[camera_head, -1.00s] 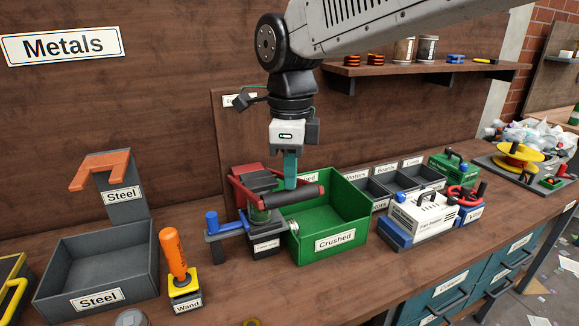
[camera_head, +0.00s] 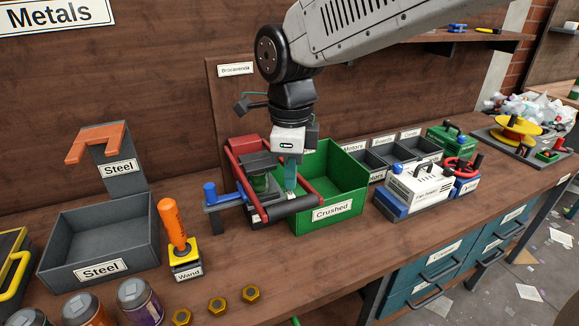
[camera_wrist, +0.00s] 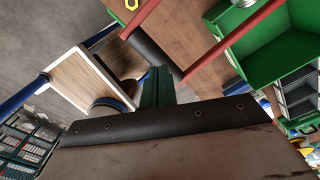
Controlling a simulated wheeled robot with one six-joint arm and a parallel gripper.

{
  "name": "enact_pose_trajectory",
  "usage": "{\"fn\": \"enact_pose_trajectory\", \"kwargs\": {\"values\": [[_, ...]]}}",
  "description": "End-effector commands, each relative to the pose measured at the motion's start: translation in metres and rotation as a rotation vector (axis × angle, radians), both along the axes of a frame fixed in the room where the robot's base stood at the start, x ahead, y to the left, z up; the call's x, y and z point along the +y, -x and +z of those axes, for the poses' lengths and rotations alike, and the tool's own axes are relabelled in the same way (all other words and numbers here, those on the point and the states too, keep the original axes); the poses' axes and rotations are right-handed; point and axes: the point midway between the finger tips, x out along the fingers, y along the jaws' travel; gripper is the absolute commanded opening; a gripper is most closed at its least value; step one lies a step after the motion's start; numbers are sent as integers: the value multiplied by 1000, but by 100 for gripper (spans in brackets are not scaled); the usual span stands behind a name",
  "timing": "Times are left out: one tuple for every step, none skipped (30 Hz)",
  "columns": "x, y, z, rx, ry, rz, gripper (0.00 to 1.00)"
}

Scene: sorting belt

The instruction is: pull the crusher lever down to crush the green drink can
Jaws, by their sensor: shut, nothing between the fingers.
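The bar also shows in the wrist view (camera_wrist: 152,55). The green can (camera_head: 259,183) stands upright under the press block, partly hidden; I cannot tell how far it is flattened. My gripper (camera_head: 290,180) is shut and empty, pointing down just behind the bar, between the lever's arms. Its fingers also show in the wrist view (camera_wrist: 157,90); contact with the bar is unclear.
The green Crushed bin (camera_head: 325,213) is right beside the crusher. A white machine (camera_head: 418,185) is to the right.

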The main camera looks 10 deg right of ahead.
Motion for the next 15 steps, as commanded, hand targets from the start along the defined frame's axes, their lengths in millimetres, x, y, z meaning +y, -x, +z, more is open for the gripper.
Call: {"fn": "enact_pose_trajectory", "kwargs": {"values": [[0,0,0,0,0,0,0],[0,0,0,0,0,0,0],[0,0,0,0,0,0,0],[0,0,0,0,0,0,0],[0,0,0,0,0,0,0],[0,0,0,0,0,0,0],[0,0,0,0,0,0,0],[0,0,-1,0,0,0,0],[0,0,-2,1,1,0,0],[0,0,-4,1,1,0,0],[0,1,-6,2,1,0,0],[0,1,-9,2,0,0,0],[0,1,-11,1,1,0,0],[0,1,-13,1,1,0,0],[0,1,-16,1,1,0,0]]}}
